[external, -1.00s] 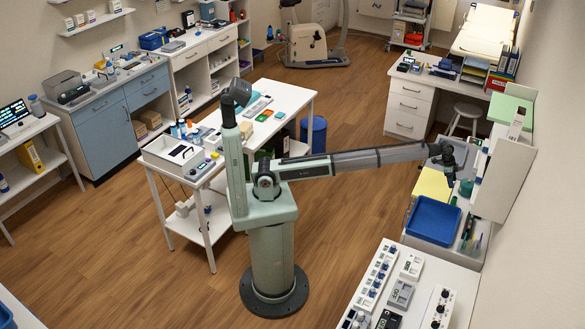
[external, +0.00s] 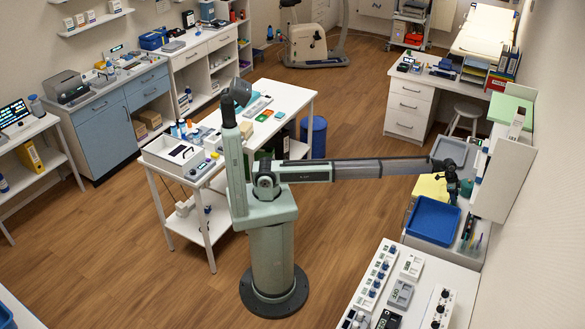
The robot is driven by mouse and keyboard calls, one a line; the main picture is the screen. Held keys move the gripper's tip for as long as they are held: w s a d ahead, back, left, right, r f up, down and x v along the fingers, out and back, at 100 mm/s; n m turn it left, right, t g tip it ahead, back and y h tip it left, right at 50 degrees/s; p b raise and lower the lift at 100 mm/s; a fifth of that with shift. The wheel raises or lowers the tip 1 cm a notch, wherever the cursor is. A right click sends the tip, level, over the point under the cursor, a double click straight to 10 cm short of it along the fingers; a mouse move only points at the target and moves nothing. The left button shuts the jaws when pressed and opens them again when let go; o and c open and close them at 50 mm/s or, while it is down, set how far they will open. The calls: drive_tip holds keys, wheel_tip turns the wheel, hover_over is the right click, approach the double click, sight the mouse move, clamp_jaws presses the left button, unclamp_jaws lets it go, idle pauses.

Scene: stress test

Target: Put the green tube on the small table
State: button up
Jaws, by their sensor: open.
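My gripper (external: 453,193) hangs at the end of my outstretched arm, over the right-hand bench, just above the back edge of the blue tray. It is open, and nothing can be made out between its fingers. A small dark green round thing (external: 466,188) stands right beside it, to its right; I cannot tell whether this is the green tube. A white table (external: 288,97) with a lower shelf stands left of and behind my base. I cannot tell whether it is the small table.
The blue tray (external: 433,221) and a yellow sheet (external: 428,187) lie by my gripper. A holder with pens (external: 471,236) stands right of the tray. A white shelf unit (external: 503,178) rises close on the right. The wooden floor (external: 345,225) under my arm is clear.

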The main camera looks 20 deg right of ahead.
drive_tip(key=shift+x, duration=1)
drive_tip(key=shift+c, duration=0.3)
clamp_jaws()
drive_tip(key=shift+r, duration=0.1)
wheel_tip(320, 180, up, 10)
